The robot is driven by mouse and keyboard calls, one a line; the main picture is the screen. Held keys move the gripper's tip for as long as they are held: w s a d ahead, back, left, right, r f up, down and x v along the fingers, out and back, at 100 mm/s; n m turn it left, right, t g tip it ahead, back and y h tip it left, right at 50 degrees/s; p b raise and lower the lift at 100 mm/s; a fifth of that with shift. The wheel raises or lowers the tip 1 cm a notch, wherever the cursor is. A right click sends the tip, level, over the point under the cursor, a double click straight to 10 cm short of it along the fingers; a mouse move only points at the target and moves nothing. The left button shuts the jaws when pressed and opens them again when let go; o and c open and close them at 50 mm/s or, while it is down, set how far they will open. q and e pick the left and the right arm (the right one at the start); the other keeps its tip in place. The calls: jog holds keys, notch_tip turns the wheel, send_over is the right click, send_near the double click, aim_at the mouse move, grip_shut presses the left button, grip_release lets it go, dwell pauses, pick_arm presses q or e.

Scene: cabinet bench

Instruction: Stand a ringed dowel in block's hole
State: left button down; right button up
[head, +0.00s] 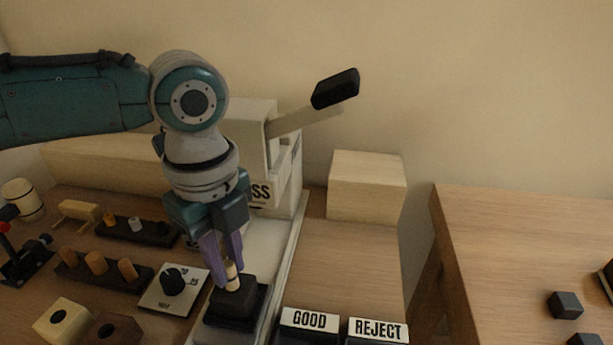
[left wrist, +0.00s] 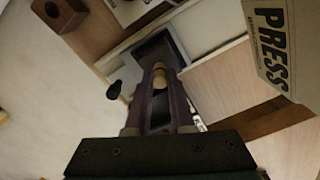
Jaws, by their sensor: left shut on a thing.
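My left gripper (head: 230,262) points down and is shut on a pale wooden dowel (head: 232,279) with a dark ring. In the left wrist view the dowel (left wrist: 160,76) shows between the two purple fingers (left wrist: 160,100). The dowel's lower end meets the top of a dark block (head: 236,304) in the head view. I cannot tell whether it is inside a hole there. A pale block with a dark hole (head: 75,318) and a brown block with a hole (head: 117,332) stand at the front left. The brown one also shows in the left wrist view (left wrist: 60,12). My right gripper is out of view.
A press (head: 285,165) with a black-handled lever (head: 335,89) stands behind the gripper. A knob panel (head: 173,289) and peg racks (head: 103,268) lie to the left. GOOD (head: 310,322) and REJECT (head: 378,330) labelled bins are at the front. A wooden box (head: 367,187) stands at the back.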

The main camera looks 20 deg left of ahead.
pick_arm(q)
jog(key=shift+f, duration=0.75)
dwell(1.0)
jog(key=c, duration=0.5)
grip_release()
jog(key=shift+c, duration=0.2)
notch_tip(320, 180, up, 7)
jog(key=p, duration=0.7)
jog(key=shift+r+p, duration=0.1)
jog(key=shift+p, duration=0.25)
